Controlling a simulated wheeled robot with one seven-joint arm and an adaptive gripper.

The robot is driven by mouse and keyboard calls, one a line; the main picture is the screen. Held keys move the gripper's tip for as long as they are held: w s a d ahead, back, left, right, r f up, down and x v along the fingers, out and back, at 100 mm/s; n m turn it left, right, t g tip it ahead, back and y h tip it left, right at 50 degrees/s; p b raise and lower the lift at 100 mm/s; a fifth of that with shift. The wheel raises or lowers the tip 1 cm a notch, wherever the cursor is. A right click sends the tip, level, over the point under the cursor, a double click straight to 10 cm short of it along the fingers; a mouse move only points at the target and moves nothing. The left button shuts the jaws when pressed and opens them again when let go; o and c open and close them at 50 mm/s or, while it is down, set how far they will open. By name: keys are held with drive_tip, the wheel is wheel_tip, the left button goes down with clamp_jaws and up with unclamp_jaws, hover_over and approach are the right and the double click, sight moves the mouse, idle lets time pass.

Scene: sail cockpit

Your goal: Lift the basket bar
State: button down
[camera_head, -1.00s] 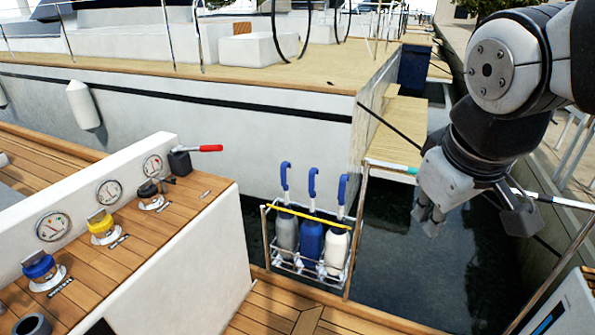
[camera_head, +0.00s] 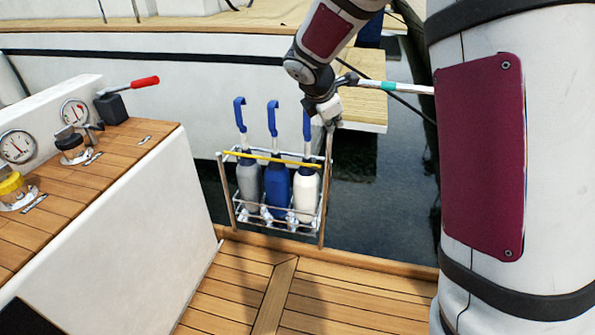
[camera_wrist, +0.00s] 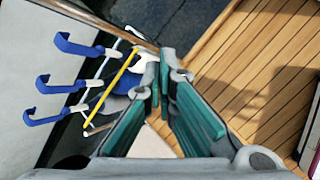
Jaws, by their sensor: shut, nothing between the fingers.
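The basket bar is a thin yellow bar (camera_head: 272,158) across the top of a wire basket (camera_head: 262,222). It also shows in the wrist view (camera_wrist: 112,85), slanting to the left of my fingers. The basket holds a grey, a blue and a white bottle-like item, each with a blue hooked handle above. My gripper (camera_head: 330,116) is shut and empty, above the basket's right end, near the right post. In the wrist view my fingertips (camera_wrist: 163,70) are beside the bar and apart from it. The exact height gap is unclear.
A white console (camera_head: 165,215) with gauges, knobs and a red-handled lever (camera_head: 143,82) stands at left. A wooden deck (camera_head: 330,295) lies in front, with water behind the basket. A light rail (camera_head: 400,88) runs behind my gripper.

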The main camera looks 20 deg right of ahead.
drive_tip(key=w+f+n+b, duration=0.3)
drive_tip(key=w+f+n, duration=0.1)
drive_tip(key=f, duration=0.6)
drive_tip(key=w+a+f+n+b, duration=0.1)
drive_tip(key=w+f+n+b, duration=0.2)
drive_tip(key=f, duration=0.7)
drive_tip(key=w+a+f+n+b, duration=0.1)
drive_tip(key=w+f+n+b, duration=0.3)
drive_tip(key=w+f, duration=0.3)
wheel_tip(320, 180, down, 4)
drive_tip(key=shift+a+n+t, duration=0.25)
drive_tip(key=shift+n+t, duration=0.05)
drive_tip(key=shift+t, duration=0.1)
drive_tip(key=shift+w+f, duration=0.1)
drive_tip(key=b+x, duration=0.4)
drive_tip(key=x, duration=0.6)
drive_tip(key=shift+w+a+r+b, duration=0.1)
drive_tip(key=shift+w+r+b, duration=0.15)
drive_tip(key=shift+r, duration=0.8)
drive_tip(key=shift+w+r+b, duration=0.15)
drive_tip(key=shift+w+r, duration=0.1)
drive_tip(key=shift+r, duration=0.75)
